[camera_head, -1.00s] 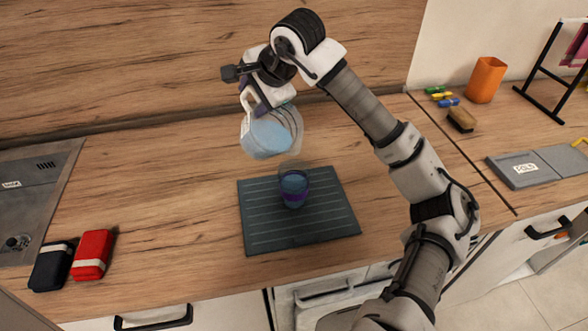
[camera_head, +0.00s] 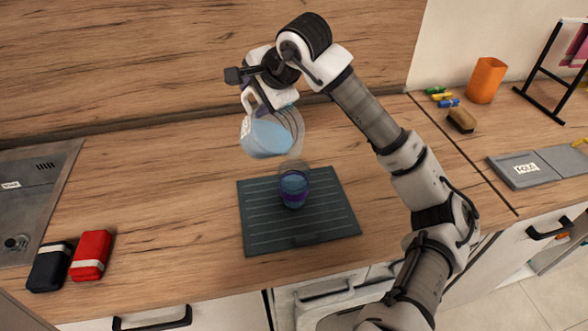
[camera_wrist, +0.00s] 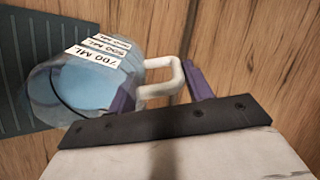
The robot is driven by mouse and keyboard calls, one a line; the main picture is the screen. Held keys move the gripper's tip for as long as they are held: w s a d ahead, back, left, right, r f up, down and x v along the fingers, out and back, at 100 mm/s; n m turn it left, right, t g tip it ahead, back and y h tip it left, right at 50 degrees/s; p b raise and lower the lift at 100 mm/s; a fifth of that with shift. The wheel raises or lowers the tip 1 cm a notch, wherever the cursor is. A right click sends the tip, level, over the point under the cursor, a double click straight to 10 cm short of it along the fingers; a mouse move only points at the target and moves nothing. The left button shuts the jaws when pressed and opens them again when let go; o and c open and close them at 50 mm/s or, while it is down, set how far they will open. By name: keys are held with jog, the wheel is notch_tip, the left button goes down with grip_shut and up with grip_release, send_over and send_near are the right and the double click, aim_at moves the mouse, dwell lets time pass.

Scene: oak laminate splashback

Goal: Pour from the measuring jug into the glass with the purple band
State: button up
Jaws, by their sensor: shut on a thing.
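The measuring jug (camera_head: 268,135) is clear with blue liquid inside and hangs tilted above the counter, behind and just left of the glass. My gripper (camera_head: 262,100) is shut on the jug's white handle. In the wrist view the jug (camera_wrist: 90,85) shows volume labels, and my gripper's purple fingers (camera_wrist: 160,95) sit either side of the handle. The glass with the purple band (camera_head: 294,188) stands upright on a dark ribbed mat (camera_head: 262,225). It holds blue liquid. The jug's lower edge is close to the glass rim; no clear stream shows between them.
A red pouch (camera_head: 91,255) and a dark pouch (camera_head: 51,266) lie at the front left, near the sink (camera_head: 30,200). An orange cup (camera_head: 486,80), a brush (camera_head: 461,120) and a grey tray (camera_head: 515,170) are at the right.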

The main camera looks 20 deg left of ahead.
aim_at(248, 104)
jog(key=shift+d+r, duration=0.1)
jog(key=shift+d, duration=0.1)
dwell(0.6)
jog(key=shift+s+d+r+t+y+b, duration=0.3)
jog(key=shift+d+r+t+y, duration=0.15)
jog(key=shift+r+y, duration=0.2)
dwell(2.8)
jog(key=p, duration=0.1)
jog(key=a+g+h, duration=0.1)
jog(key=w+a+h+p, duration=0.1)
jog(key=shift+w+a+f+h+p, duration=0.1)
jog(key=shift+a+f+h+p, duration=0.1)
jog(key=shift+f+h+p, duration=0.1)
jog(key=f, duration=0.1)
jog(key=a+f, duration=0.1)
jog(key=shift+w+f+g+h+b, duration=0.2)
jog(key=shift+f+g+h+b, duration=0.15)
jog(key=shift+b, duration=0.05)
jog(key=w+a+f+g+h, duration=0.1)
jog(key=a+f+h, duration=0.2)
jog(key=f, duration=0.2)
jog(key=w+a+f+g+h+p, duration=0.1)
jog(key=w+a+f+g+h, duration=0.1)
jog(key=f, duration=0.3)
jog(key=shift+a+f+h, duration=0.35)
jog(key=shift+a+h, duration=0.15)
jog(key=shift+a, duration=0.05)
